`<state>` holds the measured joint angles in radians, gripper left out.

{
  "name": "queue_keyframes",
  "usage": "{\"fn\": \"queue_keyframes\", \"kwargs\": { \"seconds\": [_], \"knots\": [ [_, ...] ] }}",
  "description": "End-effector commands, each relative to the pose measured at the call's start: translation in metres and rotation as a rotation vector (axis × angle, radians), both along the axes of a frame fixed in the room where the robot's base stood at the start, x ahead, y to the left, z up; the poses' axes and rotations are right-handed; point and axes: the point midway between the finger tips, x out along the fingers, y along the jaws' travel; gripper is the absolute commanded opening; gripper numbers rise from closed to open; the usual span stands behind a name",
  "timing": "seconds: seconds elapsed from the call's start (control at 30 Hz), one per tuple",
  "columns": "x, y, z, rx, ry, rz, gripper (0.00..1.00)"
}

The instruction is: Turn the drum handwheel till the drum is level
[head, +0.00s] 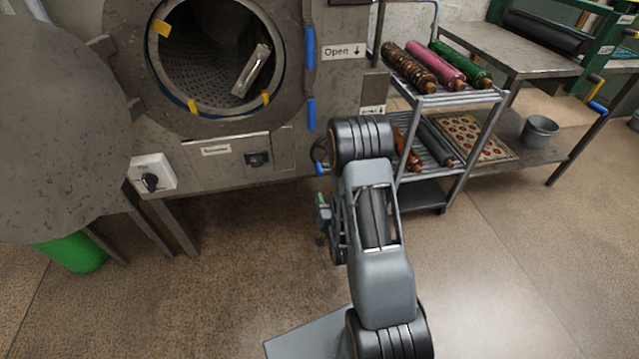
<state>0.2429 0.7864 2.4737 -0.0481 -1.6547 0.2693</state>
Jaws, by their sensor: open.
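The drum (205,85) is a dark perforated cylinder seen through the round opening of the grey machine at the upper left. A pale metal piece (250,72) lies slanted inside it. What looks like the handwheel (318,150) is a dark rim on the machine's front right, with a blue grip (321,168). My arm's elbow hides part of it. My gripper (322,218) hangs lower, left of my arm, small and partly hidden. It is open and appears apart from the wheel. I cannot tell the drum's exact tilt.
A large round grey door (55,125) stands open at the left, above a green bin (75,252). A switch box (151,176) is on the machine's front. The floor in front is clear.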

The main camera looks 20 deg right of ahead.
Motion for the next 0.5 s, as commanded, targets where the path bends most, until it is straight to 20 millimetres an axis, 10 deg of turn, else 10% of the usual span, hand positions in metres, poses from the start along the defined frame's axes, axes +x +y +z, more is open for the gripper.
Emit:
{"fn": "queue_keyframes", "kwargs": {
  "seconds": [0.5],
  "knots": [
    [0.065, -0.015, -0.01, 0.001, -0.04, -0.004, 0.48]
  ]
}}
